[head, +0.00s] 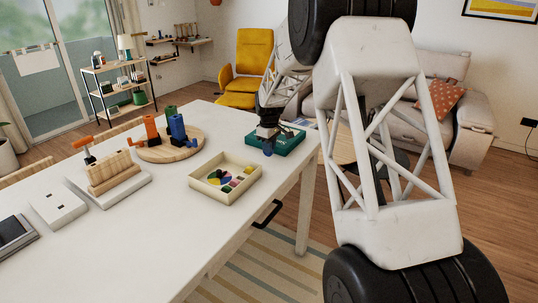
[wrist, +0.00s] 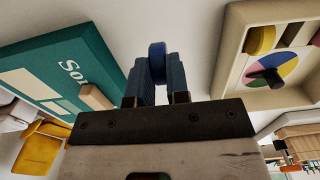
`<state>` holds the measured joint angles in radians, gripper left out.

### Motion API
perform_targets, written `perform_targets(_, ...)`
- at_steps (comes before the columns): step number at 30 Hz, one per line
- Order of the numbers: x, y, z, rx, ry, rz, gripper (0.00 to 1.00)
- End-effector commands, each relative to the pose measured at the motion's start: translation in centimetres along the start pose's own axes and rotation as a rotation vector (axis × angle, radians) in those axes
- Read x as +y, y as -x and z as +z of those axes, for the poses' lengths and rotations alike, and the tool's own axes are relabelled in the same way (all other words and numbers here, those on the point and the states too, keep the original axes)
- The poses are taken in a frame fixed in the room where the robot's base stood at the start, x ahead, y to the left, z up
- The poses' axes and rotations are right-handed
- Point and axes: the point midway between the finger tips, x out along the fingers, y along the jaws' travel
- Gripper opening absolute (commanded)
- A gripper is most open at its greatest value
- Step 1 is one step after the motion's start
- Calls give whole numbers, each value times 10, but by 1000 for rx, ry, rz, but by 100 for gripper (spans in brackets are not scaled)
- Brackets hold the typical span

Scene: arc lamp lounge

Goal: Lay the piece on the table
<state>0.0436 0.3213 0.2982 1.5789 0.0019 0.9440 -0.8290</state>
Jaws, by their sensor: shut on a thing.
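My gripper (head: 267,133) is above the far right part of the white table (head: 150,245), between the teal box and the cream game tray. It is shut on a dark blue piece (head: 268,150), whose lower end shows below the fingers. In the wrist view the piece (wrist: 157,58) has a rounded end and sticks out past the fingertips of my gripper (wrist: 158,88). The rest of the piece is hidden between the fingers. I cannot tell from these views whether its end touches the tabletop.
The teal box (head: 291,144) lies right of my gripper near the table's end. The cream tray (head: 195,181) with a colored spinner is at the left front. A round wooden board (head: 186,151) bears orange, blue and green pieces. The front tabletop is clear.

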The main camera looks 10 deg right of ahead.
Motion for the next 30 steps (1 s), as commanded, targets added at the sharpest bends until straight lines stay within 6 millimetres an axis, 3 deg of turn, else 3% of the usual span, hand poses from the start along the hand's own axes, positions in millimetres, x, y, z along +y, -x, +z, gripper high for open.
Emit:
perform_targets(8, 0, -5, 0, -1, 0, -1, 0)
perform_targets(18, 0, -35, 0, -1, 0, -1, 0)
perform_targets(30, 0, -37, 0, -1, 0, -1, 0)
